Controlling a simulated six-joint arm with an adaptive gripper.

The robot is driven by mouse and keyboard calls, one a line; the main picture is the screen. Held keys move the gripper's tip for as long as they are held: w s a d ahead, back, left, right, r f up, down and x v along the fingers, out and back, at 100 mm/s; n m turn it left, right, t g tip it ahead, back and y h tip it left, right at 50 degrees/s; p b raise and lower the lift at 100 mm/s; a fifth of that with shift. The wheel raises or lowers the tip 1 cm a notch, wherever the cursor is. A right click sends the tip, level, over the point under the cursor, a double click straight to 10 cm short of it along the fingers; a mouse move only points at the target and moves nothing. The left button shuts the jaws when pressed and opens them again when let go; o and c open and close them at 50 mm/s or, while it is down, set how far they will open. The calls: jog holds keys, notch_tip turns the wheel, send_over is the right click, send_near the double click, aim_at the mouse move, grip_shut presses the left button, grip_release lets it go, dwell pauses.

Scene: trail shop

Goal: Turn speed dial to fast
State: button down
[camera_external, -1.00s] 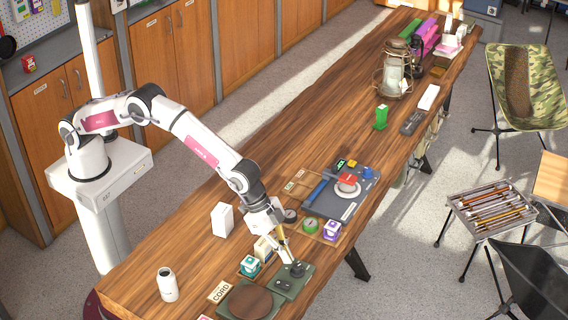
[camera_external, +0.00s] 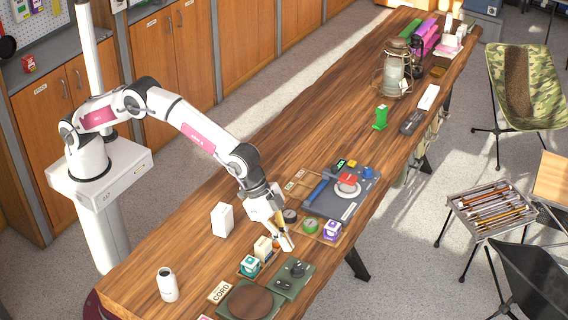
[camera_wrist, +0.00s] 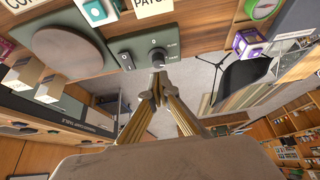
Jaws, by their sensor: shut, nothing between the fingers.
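A small green control panel (camera_external: 279,291) lies on the wooden table beside a round brown platter (camera_external: 250,302) on a green base. The panel carries dark knobs (camera_external: 297,270). In the wrist view the panel (camera_wrist: 140,42) shows a round dial (camera_wrist: 158,56) with small marks around it and a black switch (camera_wrist: 125,61). The marks are too small to read, so I cannot tell the dial's setting. My gripper (camera_external: 289,247) is shut and empty, above the panel and apart from it. Its fingertips (camera_wrist: 159,88) also show just below the dial in the wrist view.
A tray with a teal-and-white box (camera_external: 250,266) and a cream box (camera_external: 263,247) stands left of the panel. A purple box (camera_external: 332,230) and a green round item (camera_external: 311,226) stand behind it.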

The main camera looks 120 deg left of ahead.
aim_at(293, 268)
jog(key=shift+r, duration=0.1)
jog(key=shift+s+d+r, duration=0.1)
jog(key=shift+d+r, duration=0.1)
jog(key=shift+r, duration=0.2)
jog(key=shift+f, duration=0.1)
jog(key=shift+f, duration=3.4)
jog(key=shift+w, duration=0.55)
jog(key=shift+a+f, duration=0.1)
jog(key=shift+a, duration=0.15)
